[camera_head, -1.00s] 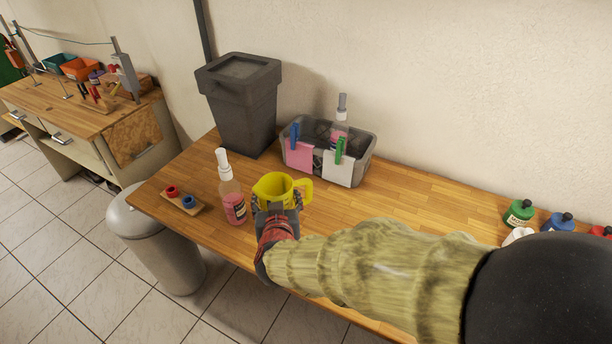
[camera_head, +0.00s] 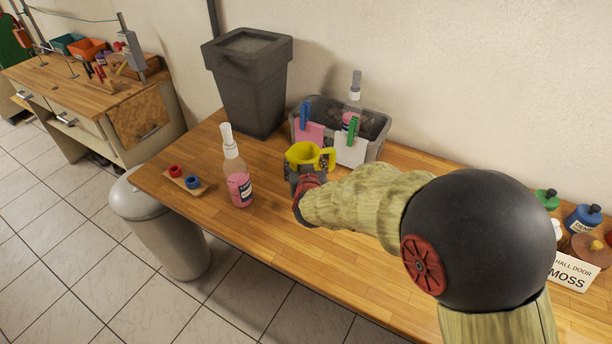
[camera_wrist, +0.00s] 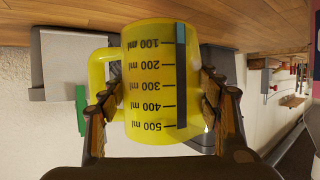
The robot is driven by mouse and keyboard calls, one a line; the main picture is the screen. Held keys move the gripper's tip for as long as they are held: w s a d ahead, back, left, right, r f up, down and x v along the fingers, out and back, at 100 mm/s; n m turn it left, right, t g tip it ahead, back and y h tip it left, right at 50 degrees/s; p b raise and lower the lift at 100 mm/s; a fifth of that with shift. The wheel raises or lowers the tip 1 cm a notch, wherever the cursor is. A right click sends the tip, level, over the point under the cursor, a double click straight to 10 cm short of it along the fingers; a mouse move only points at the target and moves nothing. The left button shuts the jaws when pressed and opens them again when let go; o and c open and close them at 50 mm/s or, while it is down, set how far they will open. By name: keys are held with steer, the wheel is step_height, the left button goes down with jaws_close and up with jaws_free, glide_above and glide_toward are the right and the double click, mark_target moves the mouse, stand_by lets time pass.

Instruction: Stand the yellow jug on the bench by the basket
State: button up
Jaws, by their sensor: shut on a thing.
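The yellow jug (camera_head: 309,155) is in my gripper (camera_head: 306,178), just in front of the grey basket (camera_head: 374,135) on the wooden bench (camera_head: 271,226). Its handle points right, toward the basket. In the wrist view the jug (camera_wrist: 150,85) sits between both fingers (camera_wrist: 162,112), with dark measuring marks on its side; that view is upside down. The jug looks upright. Whether its base touches the bench cannot be told, as my gripper hides it in the head view. The basket has a pink card, a white card, blue and green pegs, and a spray bottle inside.
A pink spray bottle (camera_head: 236,178) stands left of the jug, beside a small wooden board with red and blue rings (camera_head: 185,178). A dark grey bin (camera_head: 250,88) stands behind. Bottles and a sign (camera_head: 572,272) are at right. Bench front is clear.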

steer(key=shift+w+d+f+b, duration=0.1)
steer(key=shift+w+f+b, duration=0.1)
steer(key=shift+f, duration=0.45)
steer(key=shift+w+f+b, duration=0.1)
steer(key=shift+f+b, duration=0.15)
steer(key=shift+f, duration=0.35)
steer(key=shift+w+d+f+b, duration=0.1)
steer(key=shift+f+b, duration=0.1)
steer(key=shift+f, duration=0.45)
steer(key=shift+f, duration=0.25)
steer(key=o, duration=1.3)
